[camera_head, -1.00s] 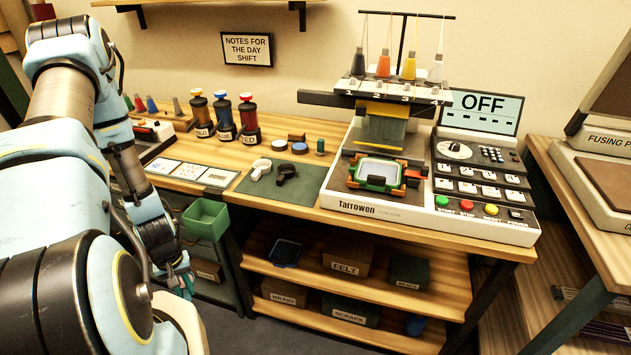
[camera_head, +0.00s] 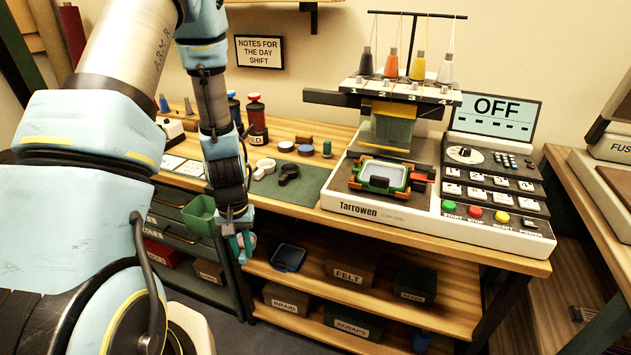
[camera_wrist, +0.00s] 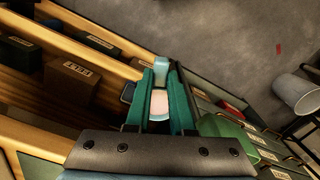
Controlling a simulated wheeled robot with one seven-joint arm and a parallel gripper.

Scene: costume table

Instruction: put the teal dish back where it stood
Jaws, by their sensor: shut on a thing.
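My gripper (camera_head: 241,246) hangs low in front of the bench, beside the open end of the shelves. Its teal fingers also show in the wrist view (camera_wrist: 167,100). They are shut on a small light blue and pale pink thing (camera_wrist: 160,72), which looks to be the teal dish. The fingers hide most of it, so its full shape cannot be told. It is held in the air, clear of the bench top. No other teal dish shows clearly.
A green bin (camera_head: 201,216) hangs on the drawers close left of my gripper. A dark blue tray (camera_head: 288,257) and labelled boxes, such as FELT (camera_head: 350,273), stand on the shelves. A green mat (camera_head: 300,181) holds small items. The embroidery machine (camera_head: 385,208) stands right.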

